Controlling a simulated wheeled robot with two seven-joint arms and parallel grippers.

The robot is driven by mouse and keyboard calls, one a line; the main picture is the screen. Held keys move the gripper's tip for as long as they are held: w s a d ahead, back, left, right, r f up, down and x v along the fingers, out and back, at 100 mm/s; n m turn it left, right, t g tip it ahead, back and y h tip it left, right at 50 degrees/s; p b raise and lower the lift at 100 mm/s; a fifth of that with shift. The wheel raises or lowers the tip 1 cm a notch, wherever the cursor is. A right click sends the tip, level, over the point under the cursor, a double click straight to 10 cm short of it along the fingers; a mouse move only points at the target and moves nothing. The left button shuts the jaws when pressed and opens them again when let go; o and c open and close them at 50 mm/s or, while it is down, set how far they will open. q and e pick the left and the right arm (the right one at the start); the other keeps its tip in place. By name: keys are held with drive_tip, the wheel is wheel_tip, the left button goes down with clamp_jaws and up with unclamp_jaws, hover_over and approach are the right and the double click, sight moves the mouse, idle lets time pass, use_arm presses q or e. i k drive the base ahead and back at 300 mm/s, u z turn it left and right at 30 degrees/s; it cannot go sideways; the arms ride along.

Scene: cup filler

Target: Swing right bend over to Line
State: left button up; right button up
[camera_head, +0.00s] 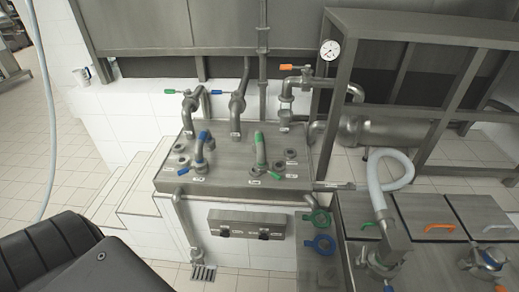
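The right bend (262,150) is a steel pipe arch with a green grip, standing on the right part of the steel panel top (228,172). Its lower end meets the panel near an open round port (291,153) and other fittings. The left bend (200,150), with a blue grip, stands to its left among more ports. Small white labels sit by the ports, too small to read, so I cannot tell which port is Line. Neither of my grippers shows in the head view.
Pipes with green, blue and orange valve handles rise behind the panel, with a gauge (330,50) at upper right. A white hose (384,180) curves over the steel lids on the right. White tiled steps (130,190) lie left. Space directly above the panel looks clear.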

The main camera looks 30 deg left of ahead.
sight(258, 144)
drive_tip(key=k, duration=0.3)
drive_tip(key=u, duration=0.9)
drive_tip(key=i, duration=0.8)
drive_tip(key=z, duration=0.8)
